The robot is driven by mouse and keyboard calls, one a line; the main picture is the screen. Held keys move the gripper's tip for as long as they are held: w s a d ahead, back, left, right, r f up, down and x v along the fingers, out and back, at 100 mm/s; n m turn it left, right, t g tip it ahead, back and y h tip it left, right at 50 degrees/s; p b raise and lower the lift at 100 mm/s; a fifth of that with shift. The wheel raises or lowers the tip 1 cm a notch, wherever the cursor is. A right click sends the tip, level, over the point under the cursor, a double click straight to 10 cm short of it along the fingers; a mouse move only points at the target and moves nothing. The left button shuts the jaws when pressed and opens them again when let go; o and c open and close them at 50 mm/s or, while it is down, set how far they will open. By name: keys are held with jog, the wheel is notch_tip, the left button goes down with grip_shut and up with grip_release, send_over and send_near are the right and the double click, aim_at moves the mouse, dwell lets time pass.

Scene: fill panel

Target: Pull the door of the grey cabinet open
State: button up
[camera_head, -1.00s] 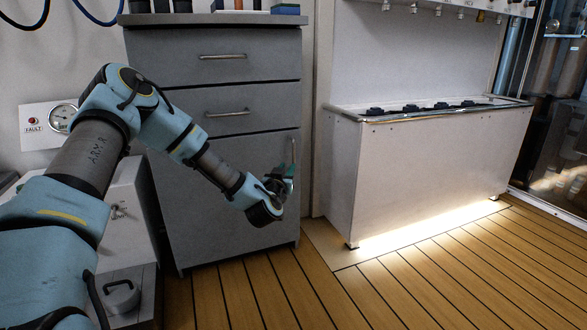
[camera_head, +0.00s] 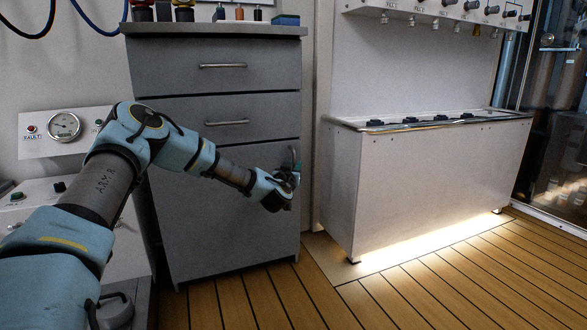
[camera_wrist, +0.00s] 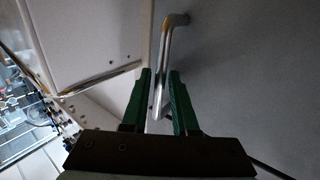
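The grey cabinet (camera_head: 215,65) stands at the centre left in the head view, with two drawers above a door (camera_head: 215,225). The door lies flush with the front and looks closed. Its upright metal handle (camera_head: 294,155) is near the door's upper right edge, its lower part hidden by my gripper (camera_head: 291,176). In the wrist view the handle (camera_wrist: 166,42) runs down between the two green fingers of my gripper (camera_wrist: 160,72). The fingers are apart, with a gap visible between the bar and the right finger. Contact with the left finger is unclear.
A white counter unit (camera_head: 425,180) stands right of the cabinet, lit underneath. Its metal edge rail (camera_wrist: 100,78) shows left in the wrist view. A gauge panel (camera_head: 65,128) is on the wall at left. The wooden floor (camera_head: 440,285) in front is clear.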

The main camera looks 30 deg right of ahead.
jog(key=shift+c, duration=0.2)
grip_shut()
jog(key=shift+s, duration=0.1)
dwell(1.0)
